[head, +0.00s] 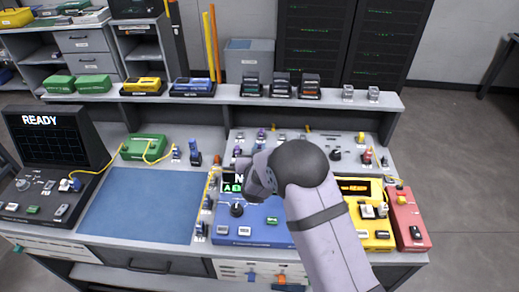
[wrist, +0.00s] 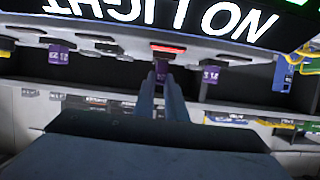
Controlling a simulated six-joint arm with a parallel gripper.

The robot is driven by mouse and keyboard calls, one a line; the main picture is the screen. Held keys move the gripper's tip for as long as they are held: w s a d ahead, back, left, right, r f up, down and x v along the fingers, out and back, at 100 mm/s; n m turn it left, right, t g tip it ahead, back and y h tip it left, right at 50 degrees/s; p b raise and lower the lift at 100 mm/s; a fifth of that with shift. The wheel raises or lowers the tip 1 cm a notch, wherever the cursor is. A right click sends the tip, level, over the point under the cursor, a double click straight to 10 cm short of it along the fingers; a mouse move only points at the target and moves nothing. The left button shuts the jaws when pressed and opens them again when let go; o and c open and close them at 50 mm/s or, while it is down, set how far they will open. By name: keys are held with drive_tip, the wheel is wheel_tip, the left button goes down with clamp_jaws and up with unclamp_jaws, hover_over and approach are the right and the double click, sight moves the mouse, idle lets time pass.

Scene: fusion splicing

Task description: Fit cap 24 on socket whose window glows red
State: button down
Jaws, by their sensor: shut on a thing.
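My gripper (wrist: 163,82) is shut on a small purple cap (wrist: 161,68), which shows at the fingertips in the wrist view. The held cap's number cannot be read. A red-glowing window (wrist: 167,48) is on the panel right by the held cap; the cap is close to that socket, but whether they touch cannot be told. Other purple caps show to the left (wrist: 59,55) and right (wrist: 210,74), their labels too small to read surely. In the head view my arm hides the fingertips and the held cap above the blue unit (head: 260,222).
A screen beside the sockets reads "NO LIGHT" (wrist: 235,18), upside down in the wrist view. A yellow unit (head: 372,238) and a red unit (head: 408,222) stand to the right. A blue mat (head: 140,205) lies clear at left. A shelf (head: 215,97) runs behind.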

drive_tip(key=shift+f+b, duration=0.5)
drive_tip(key=shift+f, duration=0.05)
idle(0.4)
drive_tip(key=c, duration=1.7)
unclamp_jaws()
drive_tip(key=shift+s+r, duration=0.1)
drive_tip(key=shift+b+v, duration=0.9)
drive_tip(key=shift+v, duration=2.65)
